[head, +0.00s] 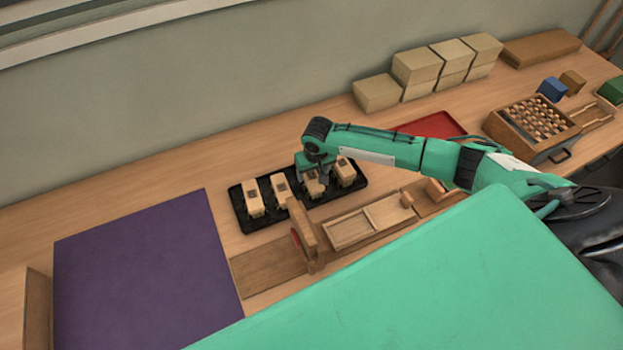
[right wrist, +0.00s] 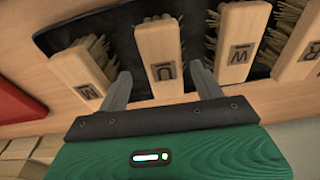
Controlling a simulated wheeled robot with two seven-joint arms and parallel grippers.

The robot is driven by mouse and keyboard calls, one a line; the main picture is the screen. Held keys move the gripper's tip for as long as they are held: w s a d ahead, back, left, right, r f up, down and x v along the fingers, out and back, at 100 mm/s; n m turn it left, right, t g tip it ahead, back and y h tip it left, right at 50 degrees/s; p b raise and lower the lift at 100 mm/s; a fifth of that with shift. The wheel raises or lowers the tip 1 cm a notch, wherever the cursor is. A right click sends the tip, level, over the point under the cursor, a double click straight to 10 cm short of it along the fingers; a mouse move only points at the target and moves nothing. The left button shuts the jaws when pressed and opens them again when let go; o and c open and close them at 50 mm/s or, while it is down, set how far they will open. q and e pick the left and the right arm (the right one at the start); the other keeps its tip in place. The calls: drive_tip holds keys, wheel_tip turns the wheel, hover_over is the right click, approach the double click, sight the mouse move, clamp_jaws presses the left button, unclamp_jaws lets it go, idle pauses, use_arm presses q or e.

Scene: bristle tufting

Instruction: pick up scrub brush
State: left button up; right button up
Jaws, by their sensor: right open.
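Several wooden brushes with bristle tufts and stamped letters lie in a row on a black tray (head: 241,216). My right gripper (right wrist: 160,72) is open over the row. Its two fingers stand on either side of the brush marked U (right wrist: 160,45), with gaps visible between fingers and wood. This brush is second from the right in the head view (head: 315,187), partly covered by the gripper. The brush marked M (right wrist: 78,72) lies to its left in the right wrist view, the brush marked W (right wrist: 240,42) to its right. My left gripper is not in view.
A wooden fixture with an upright plate (head: 303,236) stands in front of the tray. A purple mat (head: 135,265) lies to the left. A red tray (head: 435,126), stacked beige blocks (head: 417,66) and a crate of tufts (head: 533,120) are toward the right.

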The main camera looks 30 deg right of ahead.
sight(311, 175)
drive_tip(key=f, duration=0.2)
drive_tip(key=f+p, duration=0.1)
drive_tip(key=f, duration=0.1)
drive_tip(key=shift+w+a, duration=0.2)
drive_tip(key=shift+w, duration=0.2)
drive_tip(key=shift+f, duration=0.2)
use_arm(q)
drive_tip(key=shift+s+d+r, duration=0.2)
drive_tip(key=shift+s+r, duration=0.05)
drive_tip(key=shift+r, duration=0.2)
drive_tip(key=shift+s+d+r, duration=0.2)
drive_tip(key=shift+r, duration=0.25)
use_arm(e)
drive_tip(key=shift+f, duration=0.15)
drive_tip(key=c, duration=1.1)
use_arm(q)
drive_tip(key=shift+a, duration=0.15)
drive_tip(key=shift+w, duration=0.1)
